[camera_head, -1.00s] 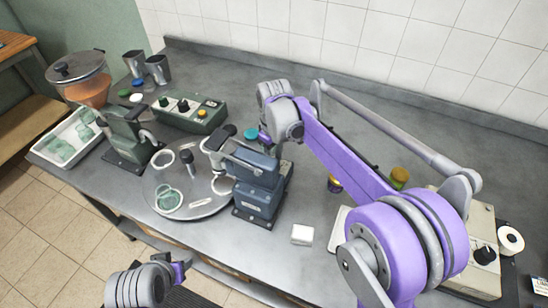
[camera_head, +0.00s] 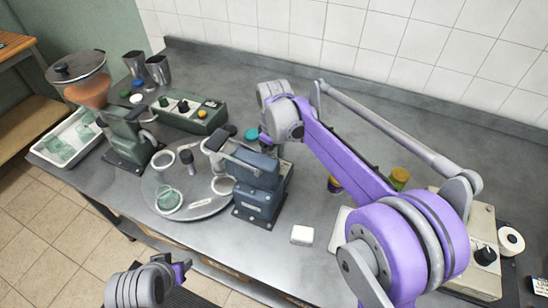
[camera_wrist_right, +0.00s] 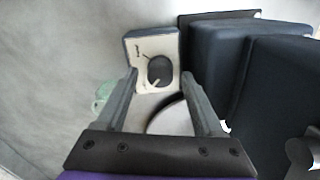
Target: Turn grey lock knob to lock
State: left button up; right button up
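The blue-grey machine (camera_head: 257,190) stands on the steel bench beside a round metal plate. In the right wrist view, a pale panel with a dark grey rim (camera_wrist_right: 133,52) carries a round dark grey knob (camera_wrist_right: 160,70) with a light pointer, apparently the lock knob. My right gripper (camera_wrist_right: 159,82) is open, its two fingertips either side of the knob's lower part; I cannot tell whether they touch it. In the head view the knob is hidden and my right gripper's fingers are not clear behind the machine. My left gripper (camera_head: 183,272) is low at the front, its fingers unclear.
The machine's dark body (camera_wrist_right: 270,75) stands close on the right in the wrist view. A green control box (camera_head: 187,112) and a green machine (camera_head: 124,135) stand to the left. A white block (camera_head: 302,235) lies in front.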

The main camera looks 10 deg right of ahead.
notch_tip(320, 180, up, 11)
jog(key=shift+p, duration=0.3)
dwell(0.4)
jog(key=shift+s+f, duration=0.1)
jog(key=shift+f, duration=0.05)
dwell(0.3)
